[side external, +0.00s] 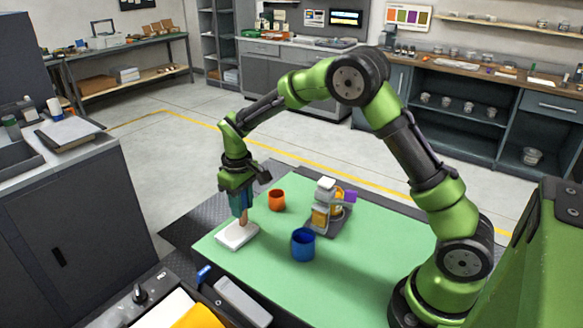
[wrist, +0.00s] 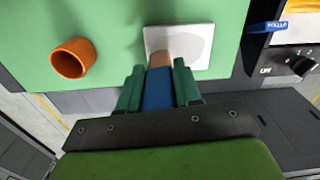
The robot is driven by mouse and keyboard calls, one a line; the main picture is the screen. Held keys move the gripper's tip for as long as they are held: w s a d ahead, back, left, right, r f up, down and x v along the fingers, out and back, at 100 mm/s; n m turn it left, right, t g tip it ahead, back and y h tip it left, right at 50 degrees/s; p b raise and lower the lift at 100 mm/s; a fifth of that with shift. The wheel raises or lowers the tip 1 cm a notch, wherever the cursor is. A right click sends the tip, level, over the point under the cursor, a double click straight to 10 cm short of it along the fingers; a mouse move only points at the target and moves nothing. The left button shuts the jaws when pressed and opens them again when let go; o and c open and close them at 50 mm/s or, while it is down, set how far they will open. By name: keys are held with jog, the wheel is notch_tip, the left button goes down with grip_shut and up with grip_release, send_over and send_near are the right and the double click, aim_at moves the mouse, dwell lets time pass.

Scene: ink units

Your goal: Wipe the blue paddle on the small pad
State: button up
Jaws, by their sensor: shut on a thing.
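My gripper (wrist: 160,78) points down, shut on the blue paddle (wrist: 158,92), whose blue part lies between the green fingers. The paddle's tan lower end (wrist: 161,60) is over the near part of the small white pad (wrist: 190,37); I cannot tell whether it touches. In the side view my gripper (side external: 241,206) stands over the pad (side external: 229,238), near the left corner of the green mat. The tan end (side external: 244,217) shows below the fingers there. A blue cup (side external: 303,248) and an orange cup (side external: 276,200) stand on the mat to the right.
A small stand with white, yellow and purple parts (side external: 326,190) is on the mat (side external: 370,250) behind the blue cup. Equipment with a blue lever (side external: 204,274) and a black knob (side external: 140,294) lies beyond the mat's front left edge. The mat's right part is clear.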

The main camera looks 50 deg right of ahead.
jog(key=shift+a+f, duration=0.1)
jog(key=shift+a, duration=2.95)
notch_tip(320, 180, up, 6)
jog(key=shift+d, duration=0.1)
